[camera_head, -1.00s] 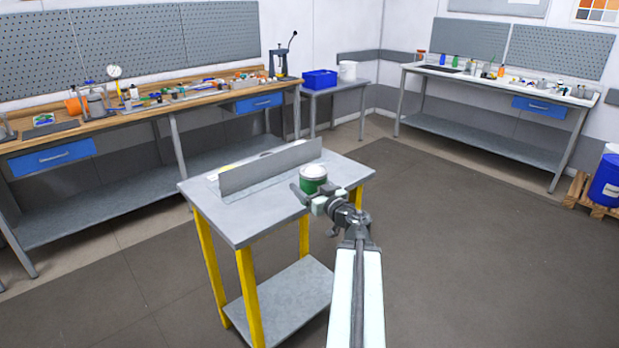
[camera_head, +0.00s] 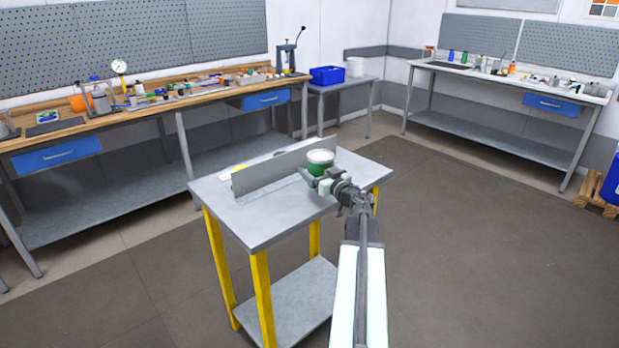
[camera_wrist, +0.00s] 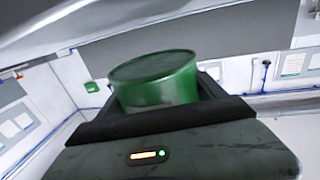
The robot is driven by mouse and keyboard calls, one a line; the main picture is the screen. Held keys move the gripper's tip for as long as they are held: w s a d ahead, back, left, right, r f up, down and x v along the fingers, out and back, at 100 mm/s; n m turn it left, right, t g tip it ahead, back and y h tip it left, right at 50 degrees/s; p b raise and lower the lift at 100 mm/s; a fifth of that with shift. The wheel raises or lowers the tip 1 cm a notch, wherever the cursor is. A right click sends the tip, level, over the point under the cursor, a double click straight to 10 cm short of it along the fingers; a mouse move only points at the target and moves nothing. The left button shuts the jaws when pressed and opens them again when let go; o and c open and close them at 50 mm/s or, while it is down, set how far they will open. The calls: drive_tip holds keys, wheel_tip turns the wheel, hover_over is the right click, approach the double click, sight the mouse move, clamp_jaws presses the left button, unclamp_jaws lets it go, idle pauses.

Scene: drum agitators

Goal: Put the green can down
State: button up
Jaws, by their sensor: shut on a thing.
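The green can (camera_head: 320,165) has a pale top and shows over the right part of the small grey table (camera_head: 245,222) with yellow legs. My gripper (camera_head: 318,181) is shut on the can. In the wrist view the can (camera_wrist: 155,80) sits between the two dark fingers (camera_wrist: 160,115), and its lower part is hidden behind the gripper. I cannot tell whether the can touches the tabletop or is held just above it.
A grey upright plate (camera_head: 280,168) stands across the tabletop, just left of the can. A yellow item (camera_head: 238,168) lies behind it. The front of the tabletop is clear. A wooden workbench (camera_head: 140,108) with tools stands behind, and a white bench (camera_head: 500,77) at the right.

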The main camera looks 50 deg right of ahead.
drive_tip(key=f+b, duration=0.1)
drive_tip(key=f, duration=0.1)
drive_tip(key=f+b, duration=0.1)
drive_tip(key=b, duration=0.1)
drive_tip(key=shift+w+d+f, duration=0.2)
drive_tip(key=shift+d+f, duration=0.15)
drive_tip(key=shift+d, duration=0.05)
drive_tip(key=shift+s+a+f+b, duration=0.1)
drive_tip(key=shift+f+b, duration=0.1)
drive_tip(key=shift+b, duration=0.3)
drive_tip(key=shift+w+a+r, duration=0.2)
drive_tip(key=shift+w, duration=0.1)
drive_tip(key=shift+f, duration=0.2)
drive_tip(key=o, duration=2)
